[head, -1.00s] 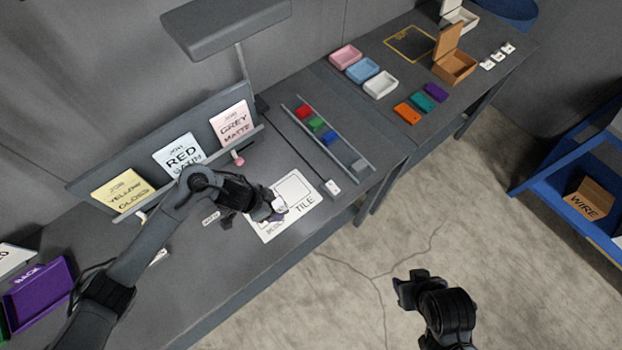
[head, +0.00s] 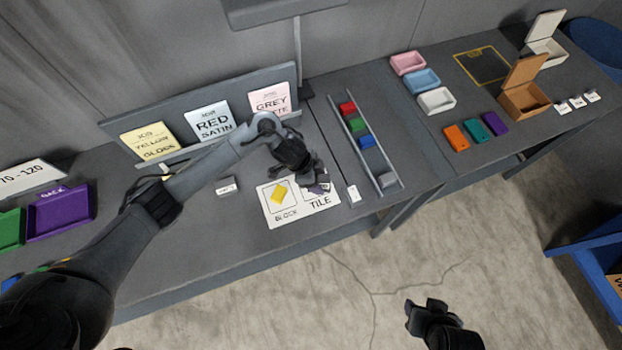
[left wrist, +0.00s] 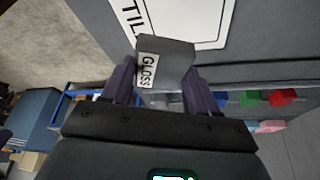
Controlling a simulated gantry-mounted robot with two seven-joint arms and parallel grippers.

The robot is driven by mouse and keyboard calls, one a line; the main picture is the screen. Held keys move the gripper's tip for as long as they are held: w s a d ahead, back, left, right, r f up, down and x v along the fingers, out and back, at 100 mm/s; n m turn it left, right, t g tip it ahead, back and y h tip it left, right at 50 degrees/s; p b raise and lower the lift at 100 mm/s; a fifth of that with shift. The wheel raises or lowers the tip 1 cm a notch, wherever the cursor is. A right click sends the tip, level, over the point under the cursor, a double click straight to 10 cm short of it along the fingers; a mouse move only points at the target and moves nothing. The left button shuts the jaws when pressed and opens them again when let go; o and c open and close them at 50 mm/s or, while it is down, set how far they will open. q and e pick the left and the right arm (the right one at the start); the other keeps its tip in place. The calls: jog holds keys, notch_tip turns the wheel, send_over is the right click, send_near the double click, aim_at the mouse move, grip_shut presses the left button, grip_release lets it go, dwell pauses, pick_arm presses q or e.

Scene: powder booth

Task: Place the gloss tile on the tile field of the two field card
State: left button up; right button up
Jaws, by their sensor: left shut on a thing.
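The two field card (head: 285,218) is a white sheet on the bench with a BLOCK field on the left and a TILE field on the right. A yellow block (head: 279,193) lies in the BLOCK field. My left gripper (head: 318,186) is over the TILE field and partly hides it. In the left wrist view it is shut on the grey gloss tile (left wrist: 175,58), whose white label reads GLOSS. The card (left wrist: 188,18) shows behind the tile there; I cannot tell the gap between them. My right gripper (head: 427,306) hangs over the floor, away from the bench; its jaw state is unclear.
A rail rack (head: 377,160) with red, green, blue and grey pieces stands right of the card. A small white tag (head: 353,194) lies between them. A sign holder with colour cards (head: 211,121) stands behind. A purple tray (head: 60,213) is at the left.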

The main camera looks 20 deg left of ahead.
pick_arm(q)
jog(key=a, duration=0.1)
jog(key=w+a+f, duration=0.1)
jog(key=shift+w+a+f, duration=0.3)
jog(key=shift+a+f, duration=0.1)
jog(key=shift+f, duration=1.95)
jog(key=shift+f, duration=0.1)
jog(key=shift+f, duration=0.15)
jog(key=o, duration=1.1)
